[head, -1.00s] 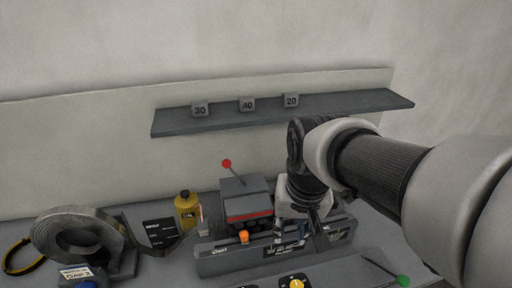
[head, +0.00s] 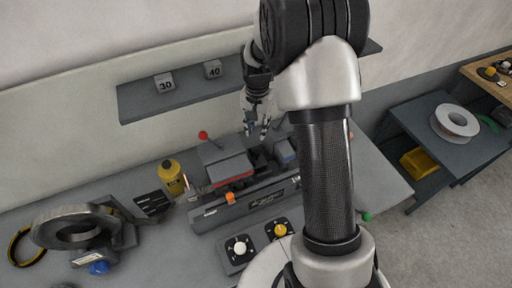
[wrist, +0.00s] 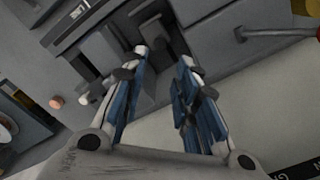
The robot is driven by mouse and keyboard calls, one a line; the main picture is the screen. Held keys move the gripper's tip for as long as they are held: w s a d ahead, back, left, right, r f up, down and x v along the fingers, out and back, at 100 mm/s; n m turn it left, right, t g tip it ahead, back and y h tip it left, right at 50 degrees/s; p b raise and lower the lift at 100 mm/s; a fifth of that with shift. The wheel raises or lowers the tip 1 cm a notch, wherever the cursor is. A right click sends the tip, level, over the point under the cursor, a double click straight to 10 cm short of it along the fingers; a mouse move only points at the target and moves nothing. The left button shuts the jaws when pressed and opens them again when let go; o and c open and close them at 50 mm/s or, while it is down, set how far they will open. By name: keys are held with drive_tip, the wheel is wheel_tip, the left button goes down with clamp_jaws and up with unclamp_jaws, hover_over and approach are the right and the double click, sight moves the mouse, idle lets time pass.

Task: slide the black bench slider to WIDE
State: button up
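The grey bench machine (head: 226,163) has a red-tipped lever (head: 203,135) and a long rail unit (head: 210,216) with an orange knob (head: 230,198) along its front. I cannot clearly pick out the black slider or read the word WIDE. My gripper (head: 264,134) is above the right rear part of the machine, pointing down. In the wrist view my gripper (wrist: 164,56) is open, its blue-padded fingers apart. A dark grey block (wrist: 152,28) shows beyond and between the fingertips, and I cannot tell whether they touch it. My arm hides the rail's right end.
A shelf (head: 140,103) with number blocks runs along the wall behind. A yellow bottle (head: 171,178) and a grey coil (head: 75,225) stand at the left. Two dial plates (head: 240,247) lie in front. A side table (head: 445,150) stands at the right.

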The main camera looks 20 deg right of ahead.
sight(257, 151)
wheel_tip(257, 151, down, 12)
drive_tip(key=shift+w+f, duration=0.1)
drive_tip(key=shift+f, duration=0.15)
drive_tip(key=shift+c, duration=0.5)
clamp_jaws()
